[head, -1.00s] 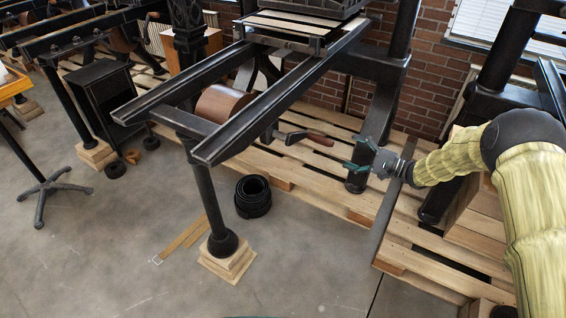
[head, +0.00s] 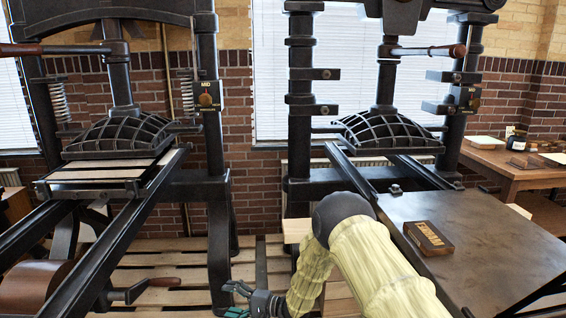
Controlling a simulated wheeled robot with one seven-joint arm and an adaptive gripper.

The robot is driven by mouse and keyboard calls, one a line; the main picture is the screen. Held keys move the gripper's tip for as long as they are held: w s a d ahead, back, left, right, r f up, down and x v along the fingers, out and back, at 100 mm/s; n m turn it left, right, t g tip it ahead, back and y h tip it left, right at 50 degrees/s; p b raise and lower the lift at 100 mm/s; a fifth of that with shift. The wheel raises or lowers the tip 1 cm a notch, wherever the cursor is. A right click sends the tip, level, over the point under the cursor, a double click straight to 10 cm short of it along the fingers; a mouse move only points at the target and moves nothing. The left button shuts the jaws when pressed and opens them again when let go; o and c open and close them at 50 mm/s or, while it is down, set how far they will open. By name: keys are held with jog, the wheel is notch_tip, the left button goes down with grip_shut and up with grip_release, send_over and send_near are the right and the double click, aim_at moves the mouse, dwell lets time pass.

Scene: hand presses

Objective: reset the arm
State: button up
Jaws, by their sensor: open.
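My gripper (head: 238,300) is at the bottom of the head view, left of centre. Its green-tipped fingers are open and hold nothing that I can see, and the frame's lower edge cuts part of them off. My arm, in a pale yellow cover with a dark elbow joint, comes up from the bottom right and bends down to the gripper. The gripper is low between the two hand presses, right of the left press's crank handle (head: 150,289) and apart from it.
The left press (head: 126,134) and right press (head: 385,128) stand on wooden pallets (head: 170,262) before a brick wall. The right press's flat bed (head: 490,240) carries a small lettered block (head: 428,237). A wooden table (head: 510,176) with small items stands at the far right.

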jog(key=s+d+f+t+h+p, duration=0.1)
jog(key=s+d+f+h+p, duration=0.1)
jog(key=s+d+f+h, duration=0.6)
jog(key=s+d+f+t+h+p, duration=0.2)
jog(key=s+d+f, duration=0.3)
jog(key=s+d, duration=0.8)
jog(key=s+d+r+n+g+h, duration=0.1)
jog(key=s+d+g+h, duration=0.1)
jog(key=s+d, duration=0.4)
jog(key=s+d+r+n+g+h+p, duration=0.1)
jog(key=s+d+r+n+g+h, duration=0.1)
jog(key=s+d, duration=0.5)
jog(key=s+d+r+n+g+h+p, duration=0.1)
jog(key=s+d, duration=0.5)
jog(key=s, duration=1)
jog(key=shift+s+d+r+n+g+h, duration=0.35)
jog(key=shift+r+n+g+h, duration=0.3)
jog(key=shift+g, duration=0.35)
jog(key=shift+f, duration=0.1)
